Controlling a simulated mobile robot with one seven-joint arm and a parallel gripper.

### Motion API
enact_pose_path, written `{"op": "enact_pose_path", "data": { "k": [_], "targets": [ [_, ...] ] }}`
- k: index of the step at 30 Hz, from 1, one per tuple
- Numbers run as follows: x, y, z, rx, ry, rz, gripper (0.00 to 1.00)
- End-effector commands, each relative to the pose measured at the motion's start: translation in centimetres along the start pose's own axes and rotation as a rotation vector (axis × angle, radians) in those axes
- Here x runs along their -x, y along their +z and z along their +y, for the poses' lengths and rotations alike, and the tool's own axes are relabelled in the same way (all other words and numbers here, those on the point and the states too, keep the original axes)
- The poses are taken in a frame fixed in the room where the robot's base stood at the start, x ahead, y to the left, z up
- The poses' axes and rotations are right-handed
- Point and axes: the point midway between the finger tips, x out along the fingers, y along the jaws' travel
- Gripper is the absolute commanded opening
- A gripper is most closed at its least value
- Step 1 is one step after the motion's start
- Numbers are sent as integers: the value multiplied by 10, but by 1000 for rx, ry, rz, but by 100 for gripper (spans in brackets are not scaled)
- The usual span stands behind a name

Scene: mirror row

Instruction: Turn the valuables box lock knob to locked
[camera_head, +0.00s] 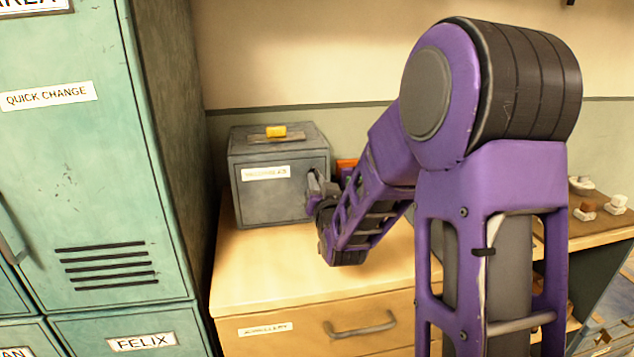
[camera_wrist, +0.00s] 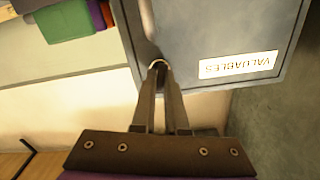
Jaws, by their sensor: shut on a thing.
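The valuables box (camera_head: 275,199) is a grey metal box on top of the wooden drawer unit, with a white label on its front. In the wrist view the box front (camera_wrist: 205,90) shows its VALUABLES label upside down. My gripper (camera_head: 313,188) is at the right side of the box front. In the wrist view my gripper (camera_wrist: 159,68) has its fingertips together on the lock knob (camera_wrist: 158,64), of which only a small rounded metal part shows between them. The fingers hide most of the knob, so I cannot tell its angle.
A yellow item (camera_head: 276,131) lies on top of the box. An orange thing (camera_head: 346,166) is partly hidden behind my arm. Green lockers (camera_head: 95,190) stand close at left. The drawer unit's top (camera_head: 262,262) is clear in front. Small items (camera_head: 586,210) sit on the right-hand surface.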

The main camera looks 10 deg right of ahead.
Motion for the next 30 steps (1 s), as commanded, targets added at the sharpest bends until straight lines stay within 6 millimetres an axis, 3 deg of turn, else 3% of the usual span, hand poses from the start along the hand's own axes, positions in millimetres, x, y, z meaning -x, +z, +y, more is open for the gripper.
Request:
{"op": "enact_pose_path", "data": {
  "k": [12,30],
  "targets": [
    [0,-1,-1,225,-2,2,0],
    [0,-1,-1,270,-1,2,0]
  ]
}}
